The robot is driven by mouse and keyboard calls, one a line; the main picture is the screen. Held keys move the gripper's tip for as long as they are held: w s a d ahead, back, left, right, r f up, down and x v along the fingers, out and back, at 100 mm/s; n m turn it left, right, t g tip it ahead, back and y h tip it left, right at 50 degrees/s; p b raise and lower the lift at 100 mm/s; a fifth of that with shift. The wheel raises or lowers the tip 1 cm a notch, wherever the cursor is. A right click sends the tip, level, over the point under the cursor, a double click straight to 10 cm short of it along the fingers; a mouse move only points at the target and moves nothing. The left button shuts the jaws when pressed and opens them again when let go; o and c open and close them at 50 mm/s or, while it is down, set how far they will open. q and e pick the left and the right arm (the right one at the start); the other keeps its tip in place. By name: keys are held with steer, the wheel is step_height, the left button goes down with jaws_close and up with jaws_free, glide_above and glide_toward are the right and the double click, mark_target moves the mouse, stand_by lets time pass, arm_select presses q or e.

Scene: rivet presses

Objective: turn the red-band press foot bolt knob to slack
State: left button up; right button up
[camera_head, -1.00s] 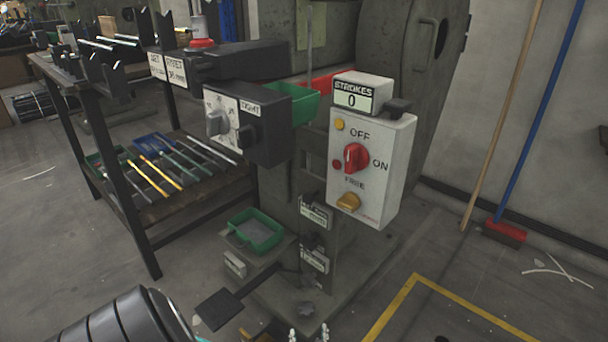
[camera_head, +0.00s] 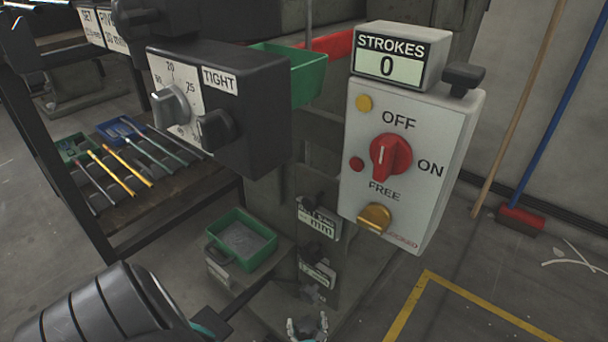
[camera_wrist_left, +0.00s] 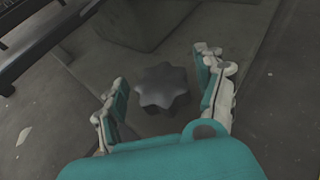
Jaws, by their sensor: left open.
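The foot bolt knob (camera_wrist_left: 162,85) is a dark, star-shaped knob low on the press's base plate. It shows in the left wrist view between my two fingers, apart from both. My left gripper (camera_head: 307,326) is open and empty at the bottom of the head view, with pale fingertips pointing at the knob. How far it is from the knob is hard to tell. A red band (camera_head: 330,46) shows on the press behind the boxes. My right gripper is out of view.
A white control box (camera_head: 408,165) with a red switch and a counter reading 0 hangs above the knob. A dark dial box (camera_head: 250,100) labelled TIGHT juts out at left. A green bin (camera_head: 240,240) sits beside the press base. A yellow floor line (camera_head: 470,300) lies at right.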

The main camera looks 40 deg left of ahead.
arm_select(q)
steer(key=shift+c, duration=0.2)
steer(key=c, duration=1.1)
steer(key=shift+c, duration=0.2)
